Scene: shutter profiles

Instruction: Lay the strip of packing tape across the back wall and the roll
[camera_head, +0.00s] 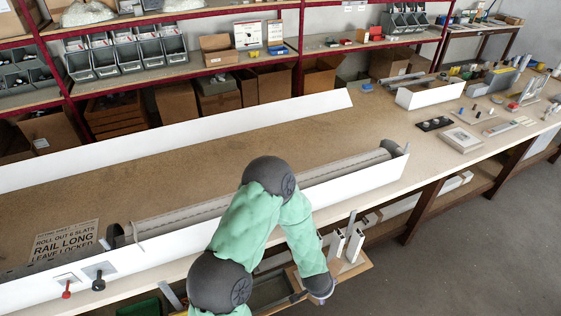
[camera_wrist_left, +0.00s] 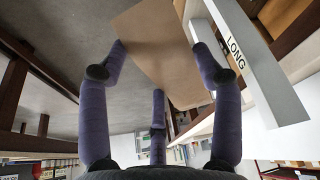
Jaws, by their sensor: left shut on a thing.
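In the head view the white back wall (camera_head: 180,138) runs lengthwise behind the long grey roll (camera_head: 185,214). The roll lies in front of it, with a white front wall (camera_head: 352,185) on its near side. My green-sleeved arm crosses the front wall and bends down past the bench edge; its gripper is hidden there. In the left wrist view, my left gripper (camera_wrist_left: 158,55) has its purple fingers closed on a thin, bent brown strip of packing tape (camera_wrist_left: 160,38). Exact finger contact is unclear. My right gripper is not in view.
A small wooden stand (camera_head: 350,265) with upright white pieces is at the bench front; a white bar marked LONG (camera_wrist_left: 245,50) is close right of the fingers. A printed board (camera_head: 65,243) lies left on the bench. Small parts (camera_head: 475,113) cover the right. Brown bench surface behind the roll is clear.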

